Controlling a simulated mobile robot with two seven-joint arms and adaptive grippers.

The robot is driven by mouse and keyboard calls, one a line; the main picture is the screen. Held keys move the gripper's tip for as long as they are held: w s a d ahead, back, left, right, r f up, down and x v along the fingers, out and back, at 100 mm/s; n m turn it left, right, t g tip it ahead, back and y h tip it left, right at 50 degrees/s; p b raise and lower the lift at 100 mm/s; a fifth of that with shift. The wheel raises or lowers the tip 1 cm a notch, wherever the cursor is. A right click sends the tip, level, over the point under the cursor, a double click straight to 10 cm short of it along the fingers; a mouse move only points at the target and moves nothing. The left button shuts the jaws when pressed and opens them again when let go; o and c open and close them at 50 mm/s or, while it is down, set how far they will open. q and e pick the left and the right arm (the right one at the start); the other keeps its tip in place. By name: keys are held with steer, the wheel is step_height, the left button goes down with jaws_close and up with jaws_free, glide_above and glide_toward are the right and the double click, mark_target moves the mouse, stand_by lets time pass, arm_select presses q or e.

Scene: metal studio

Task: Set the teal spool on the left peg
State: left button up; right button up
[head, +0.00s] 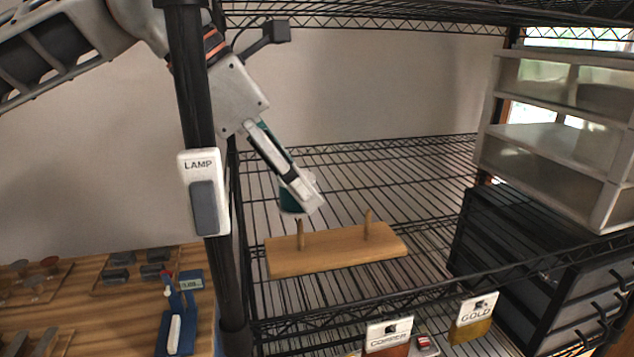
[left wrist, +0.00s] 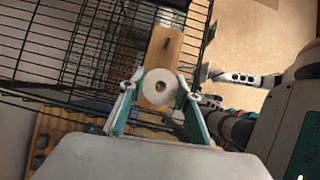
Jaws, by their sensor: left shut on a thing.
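The teal spool (head: 288,199) is held in my left gripper (head: 306,194), whose fingers cover part of it in the head view. In the left wrist view the spool (left wrist: 160,76) shows a pale round end with a central hole, between the fingertips of the gripper (left wrist: 157,91). A wooden board (head: 340,252) lies on the wire shelf with two upright pegs. The left peg (head: 300,236) is just below the spool, apart from it; the right peg (head: 367,227) is bare. In the left wrist view one peg (left wrist: 166,44) shows beyond the spool. My right gripper is not identifiable.
A black shelf post with a LAMP switch (head: 203,192) stands left of the board. White drawers (head: 551,139) on dark drawers (head: 535,262) stand at the right. COPPER (head: 389,334) and GOLD (head: 475,309) labels hang in front. The shelf behind the board is clear.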

mark_target(300, 215)
arm_select(q)
steer(key=shift+d, duration=0.1)
arm_select(e)
steer(key=shift+w, duration=0.1)
arm_select(q)
steer(key=shift+s+f+b, duration=0.1)
steer(key=shift+f+b, duration=0.4)
steer(key=shift+f, duration=0.05)
step_height(300, 215, down, 4)
steer(key=b, duration=0.3)
steer(key=shift+f, duration=0.25)
arm_select(e)
steer(key=f, duration=0.4)
steer(key=shift+s+d+f, duration=0.25)
steer(key=shift+s+f, duration=0.1)
steer(key=shift+f, duration=0.05)
arm_select(q)
steer(key=shift+d, duration=0.1)
arm_select(e)
steer(key=shift+r, duration=0.2)
arm_select(q)
steer(key=shift+f+b, duration=0.3)
steer(key=shift+f, duration=0.35)
arm_select(e)
steer(key=shift+s+f, duration=0.15)
steer(key=shift+f, duration=0.35)
